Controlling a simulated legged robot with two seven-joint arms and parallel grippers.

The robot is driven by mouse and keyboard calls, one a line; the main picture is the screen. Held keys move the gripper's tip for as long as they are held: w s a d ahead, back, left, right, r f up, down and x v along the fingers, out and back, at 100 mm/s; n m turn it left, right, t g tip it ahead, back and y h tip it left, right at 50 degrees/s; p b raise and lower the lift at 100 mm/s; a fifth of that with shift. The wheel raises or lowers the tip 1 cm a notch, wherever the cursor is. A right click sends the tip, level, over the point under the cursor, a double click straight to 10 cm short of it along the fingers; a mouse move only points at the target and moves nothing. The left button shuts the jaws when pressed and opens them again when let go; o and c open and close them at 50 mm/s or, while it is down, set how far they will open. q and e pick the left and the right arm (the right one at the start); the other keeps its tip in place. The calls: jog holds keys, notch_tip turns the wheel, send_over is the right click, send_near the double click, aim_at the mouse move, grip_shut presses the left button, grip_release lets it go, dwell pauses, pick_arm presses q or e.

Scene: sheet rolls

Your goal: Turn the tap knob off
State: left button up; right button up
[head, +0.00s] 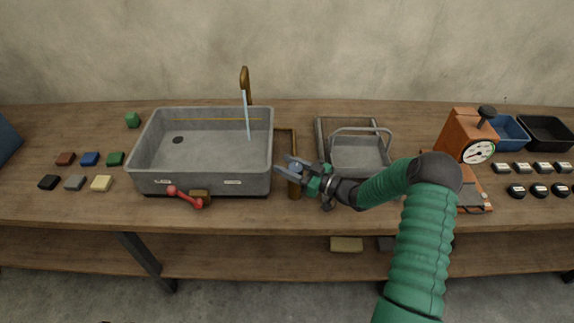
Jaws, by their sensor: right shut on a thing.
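A brass tap spout (245,79) stands behind a grey sink (150,152). A thin pale-blue stream of water (246,115) runs from it into the basin. A brass pipe runs along the sink's right side to a short brass post (295,190). A small blue-grey tap knob (296,168) tops this post, partly hidden by my fingers. My right gripper (291,168) reaches in from the right with its fingers around the knob, shut on it. My left gripper is out of view.
A red lever (185,197) sits at the sink's front. Small coloured blocks lie at the left. An orange scale (467,137), bins and labelled black weights fill the right end.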

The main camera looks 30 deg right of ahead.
jog(key=c, duration=0.4)
jog(key=shift+a+f+n+g+y+b, duration=0.15)
jog(key=shift+n+g+y+b, duration=0.45)
jog(key=shift+n+y+b, duration=0.4)
jog(key=shift+c, duration=0.2)
jog(key=shift+s+a+n+g+y, duration=0.1)
jog(key=shift+n+g+y, duration=0.45)
jog(key=shift+y, duration=0.25)
jog(key=shift+s+a+r+n+g+y+b, duration=0.2)
jog(key=shift+n+g+y+b, duration=0.25)
jog(key=shift+g+y+b, duration=0.15)
jog(key=shift+d+r, duration=0.1)
jog(key=o, duration=1.4)
jog(key=shift+c, duration=0.2)
